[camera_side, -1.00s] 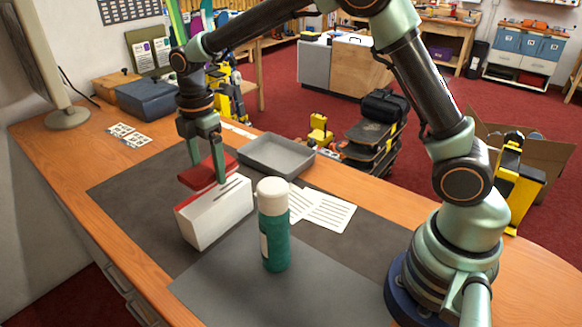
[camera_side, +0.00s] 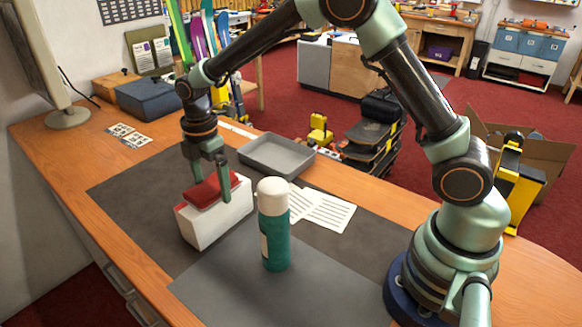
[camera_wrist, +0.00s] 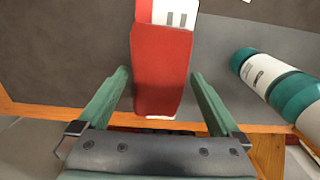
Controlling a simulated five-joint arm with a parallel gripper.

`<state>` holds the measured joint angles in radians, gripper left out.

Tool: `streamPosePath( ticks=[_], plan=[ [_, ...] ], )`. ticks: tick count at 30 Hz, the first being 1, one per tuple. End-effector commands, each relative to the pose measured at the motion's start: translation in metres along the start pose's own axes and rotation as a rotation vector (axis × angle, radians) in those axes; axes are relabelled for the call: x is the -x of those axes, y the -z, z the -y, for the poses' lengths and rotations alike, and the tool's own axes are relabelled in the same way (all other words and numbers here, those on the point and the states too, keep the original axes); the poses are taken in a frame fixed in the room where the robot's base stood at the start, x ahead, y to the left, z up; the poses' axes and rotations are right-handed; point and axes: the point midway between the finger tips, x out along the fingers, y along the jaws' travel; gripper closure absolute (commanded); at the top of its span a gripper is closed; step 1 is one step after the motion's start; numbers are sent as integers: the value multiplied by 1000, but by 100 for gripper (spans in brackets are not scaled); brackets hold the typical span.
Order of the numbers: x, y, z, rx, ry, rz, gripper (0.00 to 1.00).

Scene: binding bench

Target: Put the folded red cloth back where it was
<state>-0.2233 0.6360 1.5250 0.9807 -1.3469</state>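The folded red cloth (camera_side: 207,191) lies on top of a white box (camera_side: 218,223) on the dark mat. In the wrist view the red cloth (camera_wrist: 161,72) covers the near part of the white box (camera_wrist: 176,14), whose far end shows beyond it. My gripper (camera_side: 211,188) is down over the cloth with one finger on each side. In the wrist view my gripper (camera_wrist: 160,76) is open, with a gap between each finger and the cloth. The cloth's underside is hidden.
A green bottle with a white cap (camera_side: 274,225) stands close to the right of the box. A grey tray (camera_side: 277,172) and printed sheets (camera_side: 328,211) lie behind. A blue-grey box (camera_side: 157,98) and small cards (camera_side: 130,135) are at the back left. The mat's left part (camera_side: 125,190) is clear.

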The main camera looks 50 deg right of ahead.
Motion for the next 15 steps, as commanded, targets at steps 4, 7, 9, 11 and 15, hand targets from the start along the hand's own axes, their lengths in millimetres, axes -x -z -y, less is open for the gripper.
streamPosePath(
  ticks=[4, 7, 9, 11, 15],
  plan=[
    [2, 0, 0, 0, -1, 0, 0],
    [11, 0, -1, 0, -4, -1, 0],
    [21, 0, -1, 0, -5, -1, 0],
    [32, 0, -1, 0, -5, -1, 0],
    [62, 0, -1, 0, -6, -1, 0]
  ],
)
